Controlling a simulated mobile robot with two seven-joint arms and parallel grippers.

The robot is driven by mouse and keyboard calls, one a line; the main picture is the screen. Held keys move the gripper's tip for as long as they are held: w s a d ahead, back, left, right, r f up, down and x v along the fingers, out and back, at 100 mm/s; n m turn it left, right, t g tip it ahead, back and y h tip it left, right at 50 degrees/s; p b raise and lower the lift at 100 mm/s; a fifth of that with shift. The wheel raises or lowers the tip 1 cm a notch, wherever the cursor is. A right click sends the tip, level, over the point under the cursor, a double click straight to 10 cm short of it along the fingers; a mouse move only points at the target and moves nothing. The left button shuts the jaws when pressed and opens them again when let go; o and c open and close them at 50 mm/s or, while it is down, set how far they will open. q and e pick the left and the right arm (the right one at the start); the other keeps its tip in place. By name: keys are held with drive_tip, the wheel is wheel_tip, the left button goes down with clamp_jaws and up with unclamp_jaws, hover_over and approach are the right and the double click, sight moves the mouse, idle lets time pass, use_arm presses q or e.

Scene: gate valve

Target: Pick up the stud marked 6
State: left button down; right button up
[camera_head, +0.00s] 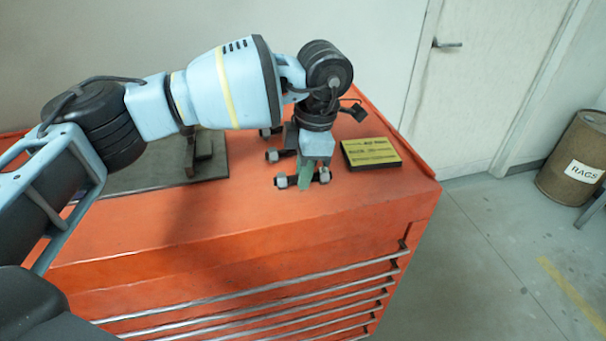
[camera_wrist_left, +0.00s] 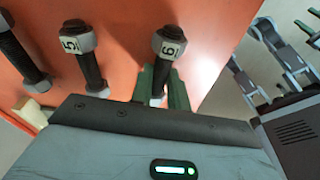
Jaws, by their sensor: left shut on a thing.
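The stud marked 6 (camera_wrist_left: 169,45) is a dark rod with grey nuts at its ends, and its label faces the left wrist camera. My left gripper (camera_head: 305,176) is shut around its middle, with green fingers (camera_wrist_left: 161,84) on either side of the rod. In the head view the stud's nut (camera_head: 281,181) shows just left of the fingers, low over the red cabinet top (camera_head: 235,215). I cannot tell whether the stud still touches the top. The stud marked 5 (camera_wrist_left: 70,43) lies beside it, apart from the fingers.
Another stud (camera_wrist_left: 20,48) lies beyond the one marked 5. A yellow-faced block (camera_head: 371,152) sits close right of the gripper. A dark plate (camera_head: 150,185) with an upright part lies at left, partly behind my arm. The cabinet's front top is clear.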

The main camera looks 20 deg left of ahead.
use_arm(q)
drive_tip(key=shift+r, duration=0.1)
drive_tip(key=shift+r, duration=0.4)
drive_tip(key=r, duration=0.2)
drive_tip(key=shift+s+d+r, duration=0.15)
drive_tip(key=shift+s+r, duration=0.1)
drive_tip(key=shift+r, duration=0.05)
drive_tip(key=s+d, duration=0.2)
drive_tip(key=s, duration=0.5)
drive_tip(key=s+d+r+b, duration=0.1)
drive_tip(key=s+d, duration=0.2)
drive_tip(key=s, duration=0.4)
drive_tip(key=shift+s+d+r, duration=0.15)
drive_tip(key=shift+s+r, duration=0.1)
